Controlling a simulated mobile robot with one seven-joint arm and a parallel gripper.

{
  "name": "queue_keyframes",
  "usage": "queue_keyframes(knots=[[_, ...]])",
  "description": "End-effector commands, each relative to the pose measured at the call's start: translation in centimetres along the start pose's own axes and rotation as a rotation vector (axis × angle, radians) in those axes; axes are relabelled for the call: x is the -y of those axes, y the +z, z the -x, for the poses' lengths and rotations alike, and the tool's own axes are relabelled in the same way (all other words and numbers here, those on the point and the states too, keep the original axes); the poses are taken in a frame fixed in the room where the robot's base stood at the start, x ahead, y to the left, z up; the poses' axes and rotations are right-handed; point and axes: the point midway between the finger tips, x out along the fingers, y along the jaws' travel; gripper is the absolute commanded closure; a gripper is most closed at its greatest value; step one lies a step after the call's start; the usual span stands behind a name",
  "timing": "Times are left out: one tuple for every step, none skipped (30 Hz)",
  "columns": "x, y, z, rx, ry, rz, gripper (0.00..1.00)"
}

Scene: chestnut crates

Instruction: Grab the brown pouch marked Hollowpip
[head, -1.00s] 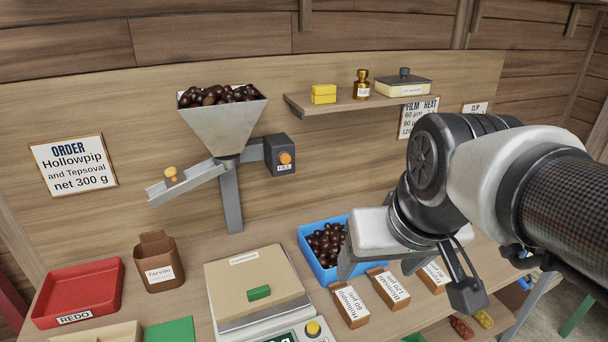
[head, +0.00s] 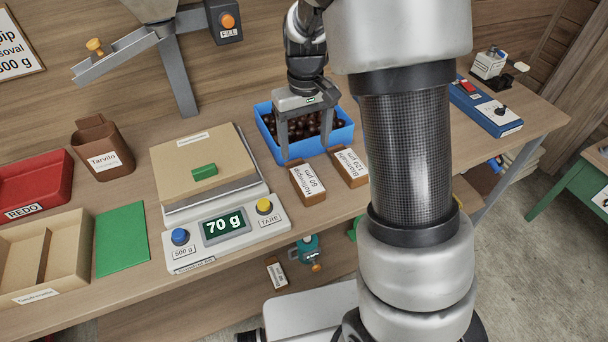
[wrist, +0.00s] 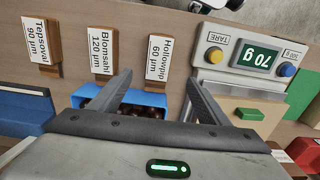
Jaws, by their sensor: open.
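The brown pouch marked Hollowpip 60 µm (head: 307,184) stands on the bench in front of the blue crate, left of the Blomsahl pouch (head: 349,168). The Hollowpip pouch also shows in the wrist view (wrist: 158,58), just beyond and between my fingertips. My gripper (head: 304,152) is open and empty, above the front part of the blue crate and close behind the pouch. In the wrist view my gripper (wrist: 160,82) has its fingers spread apart. The Tepsoval 90 µm pouch (wrist: 40,42) shows in the wrist view; my arm hides it in the head view.
The blue crate (head: 344,137) holds chestnuts. A scale (head: 228,234) reading 70 g, with a board and green block on top, stands left of the pouches. The bench edge runs in front.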

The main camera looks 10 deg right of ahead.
Motion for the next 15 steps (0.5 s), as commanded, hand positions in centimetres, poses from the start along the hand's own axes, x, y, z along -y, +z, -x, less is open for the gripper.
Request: queue_keyframes(knots=[[0.0,0.1,-1.4,0.006,0.000,-0.001,0.30],[0.0,0.2,-2.1,0.007,0.000,-0.001,0.30],[0.0,0.2,-3.0,0.006,0.000,-0.002,0.30],[0.0,0.2,-3.6,0.006,-0.001,-0.002,0.30],[0.0,0.2,-4.3,0.005,0.000,-0.001,0.30],[0.0,0.2,-5.1,0.006,0.000,-0.001,0.30],[0.0,0.1,-5.7,0.004,0.000,-0.002,0.30],[0.0,0.2,-6.2,0.005,0.000,-0.002,0.30],[0.0,0.2,-6.9,0.004,0.000,-0.002,0.30],[0.0,0.2,-7.3,0.004,0.000,-0.002,0.30],[0.0,0.2,-7.7,0.004,0.000,-0.001,0.30],[0.0,0.1,-8.1,0.003,0.000,-0.001,0.30],[0.0,0.1,-8.3,0.002,0.000,-0.001,0.30],[0.0,0.1,-8.4,0.002,0.000,-0.001,0.30],[0.0,0.1,-8.6,0.001,0.000,-0.002,0.30]])
